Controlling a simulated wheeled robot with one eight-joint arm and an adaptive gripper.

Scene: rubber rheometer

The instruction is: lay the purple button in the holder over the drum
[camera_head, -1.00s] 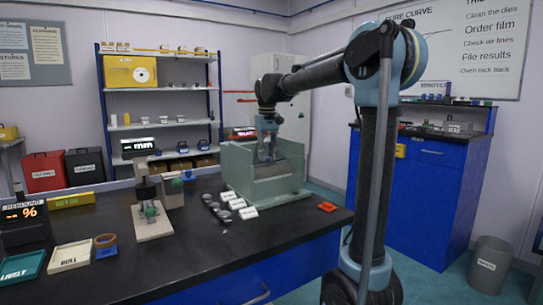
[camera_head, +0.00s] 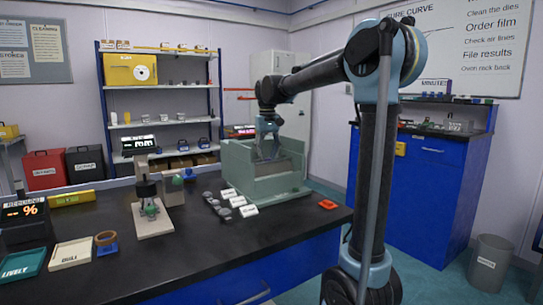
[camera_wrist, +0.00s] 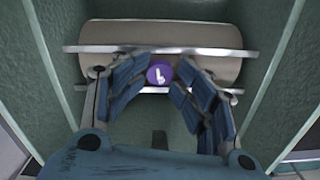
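The purple button (camera_wrist: 160,73), a round disc with a white mark, faces the camera in the wrist view. My gripper (camera_wrist: 162,72) has its blue jointed fingers curled in on both sides of the button, tips close against its edges. The tan drum (camera_wrist: 150,34) lies just beyond the button, crossed by metal rails. The button is by the nearer rail (camera_wrist: 205,90), which seems to be part of the holder; whether it rests there is unclear.
The green housing walls (camera_wrist: 278,70) stand close on both sides of my gripper. White labels (camera_head: 248,211) and grey discs sit in front of the housing. A small press (camera_head: 150,207) stands to the left.

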